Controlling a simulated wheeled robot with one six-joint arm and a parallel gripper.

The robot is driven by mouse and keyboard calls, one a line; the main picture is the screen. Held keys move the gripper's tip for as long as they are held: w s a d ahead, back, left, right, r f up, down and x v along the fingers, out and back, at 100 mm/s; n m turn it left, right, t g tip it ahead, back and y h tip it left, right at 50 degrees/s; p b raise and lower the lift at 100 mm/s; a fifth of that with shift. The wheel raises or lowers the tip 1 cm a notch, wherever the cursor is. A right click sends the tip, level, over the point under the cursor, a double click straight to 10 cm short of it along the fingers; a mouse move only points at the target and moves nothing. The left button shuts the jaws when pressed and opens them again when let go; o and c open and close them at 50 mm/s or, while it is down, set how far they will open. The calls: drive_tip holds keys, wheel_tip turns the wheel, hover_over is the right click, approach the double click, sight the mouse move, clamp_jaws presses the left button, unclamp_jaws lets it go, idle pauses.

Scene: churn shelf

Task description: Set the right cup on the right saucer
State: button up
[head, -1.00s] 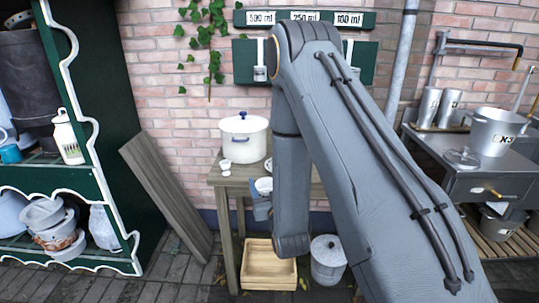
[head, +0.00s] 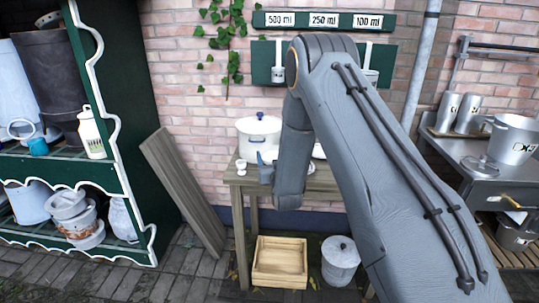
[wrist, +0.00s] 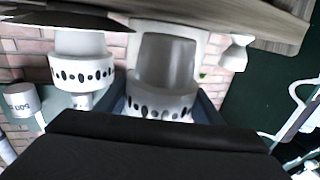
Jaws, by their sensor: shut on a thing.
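My gripper (head: 266,170) is at the wooden table's front left part in the head view, partly behind my arm. In the wrist view, which shows the scene upside down, my gripper (wrist: 163,108) is shut on a white cup with a band of dark ovals (wrist: 160,112). A grey, shaded cylinder above that band seems to be the cup's lower body. A second cup with the same band (wrist: 82,72) stands left of it, by a dark saucer-like disc (wrist: 60,17). I cannot tell whether they touch. The head view hides the held cup.
A white lidded pot (head: 258,133) stands at the back of the table (head: 237,178). A small white egg-cup shape (head: 241,168) stands at its left front, also in the wrist view (wrist: 235,52). Below are a wooden crate (head: 280,262) and a lidded pail (head: 340,260).

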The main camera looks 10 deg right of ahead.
sight(270, 158)
drive_tip(key=shift+w, duration=0.45)
drive_tip(key=w, duration=0.1)
drive_tip(key=w+p, duration=0.1)
drive_tip(key=w, duration=0.1)
drive_tip(key=shift+f, duration=0.7)
drive_tip(key=shift+f, duration=0.2)
drive_tip(key=o, duration=1.2)
drive_tip(key=shift+r, duration=0.15)
